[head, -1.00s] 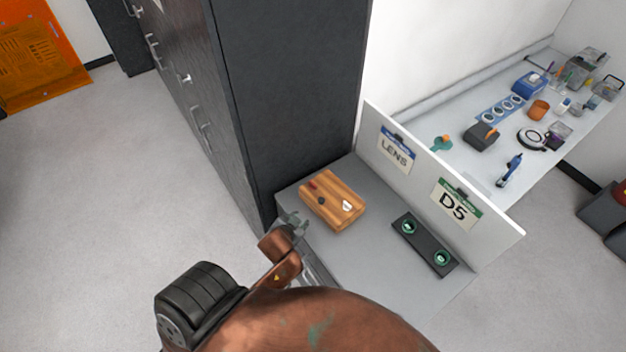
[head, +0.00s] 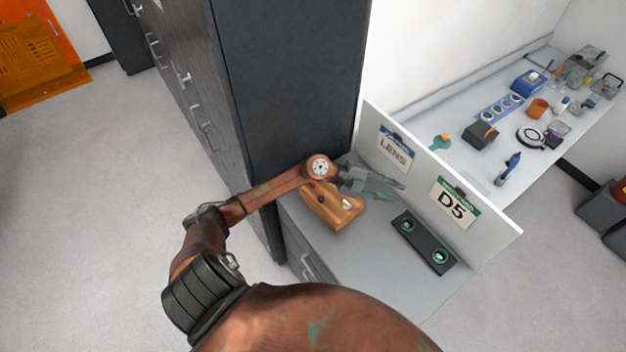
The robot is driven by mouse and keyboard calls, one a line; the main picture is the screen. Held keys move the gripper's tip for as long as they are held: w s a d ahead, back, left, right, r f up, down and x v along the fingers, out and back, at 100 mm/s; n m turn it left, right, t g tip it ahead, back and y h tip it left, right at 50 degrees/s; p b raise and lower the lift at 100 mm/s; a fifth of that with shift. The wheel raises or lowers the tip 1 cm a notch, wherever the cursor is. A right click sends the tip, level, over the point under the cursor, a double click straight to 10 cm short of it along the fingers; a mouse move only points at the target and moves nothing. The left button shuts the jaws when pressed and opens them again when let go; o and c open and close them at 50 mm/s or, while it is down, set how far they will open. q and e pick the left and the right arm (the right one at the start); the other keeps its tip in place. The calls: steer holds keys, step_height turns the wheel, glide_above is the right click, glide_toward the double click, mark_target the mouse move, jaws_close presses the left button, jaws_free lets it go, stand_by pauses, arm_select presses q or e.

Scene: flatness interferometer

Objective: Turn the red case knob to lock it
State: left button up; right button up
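The wooden case (head: 328,214) sits on the grey counter beside the dark cabinet, partly covered by my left arm. A small red spot, likely the red knob (head: 312,184), shows at its back left edge, close under my arm. A dark knob and a white piece also show on its top. My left gripper (head: 398,191) reaches over the case's far right side, its fingers pointing right toward the upright panel. The fingers look apart, with nothing between them. My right gripper is not in view.
A black holder (head: 424,243) with two green-ringed sockets lies right of the case. A white panel (head: 480,228) with LENS and D5 signs stands behind. The tall dark cabinet (head: 285,80) rises at the left. The counter's front is clear.

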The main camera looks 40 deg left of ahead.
arm_select(q)
steer(key=a+f+g+y, duration=0.3)
steer(key=a+f+y, duration=0.1)
steer(key=a+f, duration=0.25)
steer(key=n+g+y, duration=0.3)
steer(key=g+y, duration=0.2)
steer(key=y, duration=0.2)
glide_above(313, 184)
steer(key=shift+w+a+r, duration=0.25)
steer(key=shift+w, duration=0.1)
steer(key=shift+a+f+p, duration=0.15)
steer(key=shift+f+p, duration=0.15)
steer(key=shift+p, duration=0.1)
step_height(313, 184, down, 7)
steer(key=shift+p, duration=0.75)
steer(key=c, duration=0.6)
jaws_close()
